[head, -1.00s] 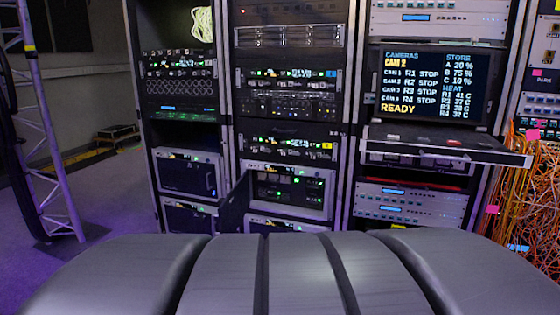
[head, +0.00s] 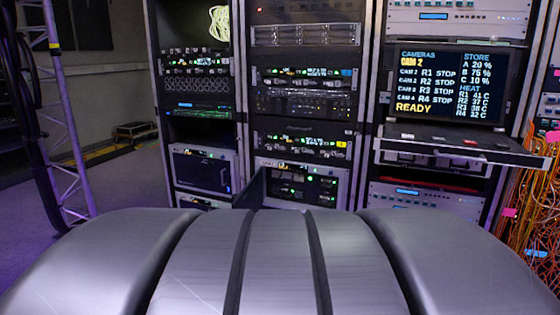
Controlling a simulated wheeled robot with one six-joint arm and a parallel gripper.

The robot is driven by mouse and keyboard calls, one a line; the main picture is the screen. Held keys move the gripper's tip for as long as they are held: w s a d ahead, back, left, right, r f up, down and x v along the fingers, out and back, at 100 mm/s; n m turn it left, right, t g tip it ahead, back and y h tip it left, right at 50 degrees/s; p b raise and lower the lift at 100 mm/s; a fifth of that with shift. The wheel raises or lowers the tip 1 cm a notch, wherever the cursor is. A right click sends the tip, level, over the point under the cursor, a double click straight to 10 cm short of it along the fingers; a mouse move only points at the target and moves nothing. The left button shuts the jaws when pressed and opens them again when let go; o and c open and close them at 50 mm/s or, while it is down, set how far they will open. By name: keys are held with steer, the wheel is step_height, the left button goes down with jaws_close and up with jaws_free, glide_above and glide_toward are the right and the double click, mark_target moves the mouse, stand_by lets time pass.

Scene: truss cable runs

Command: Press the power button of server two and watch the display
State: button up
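The display (head: 455,85) is lit in the right rack, with CAM 2 and READY in yellow. It lists R1 to R4, each with STOP, beside STORE and HEAT columns. Server units stand in the left and middle racks. The lower middle unit (head: 305,185) has its front door (head: 250,188) swung open to the left, showing green lights. The lower left unit (head: 202,170) has a closed dark front. I cannot tell which one is server two, and no power button can be made out. My gripper is not in view.
A shelf (head: 455,147) juts out below the display. Orange cables (head: 525,210) hang at the right edge. A truss (head: 62,120) stands at the left, with open floor (head: 120,185) between it and the racks. My own dark body hides the lower foreground.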

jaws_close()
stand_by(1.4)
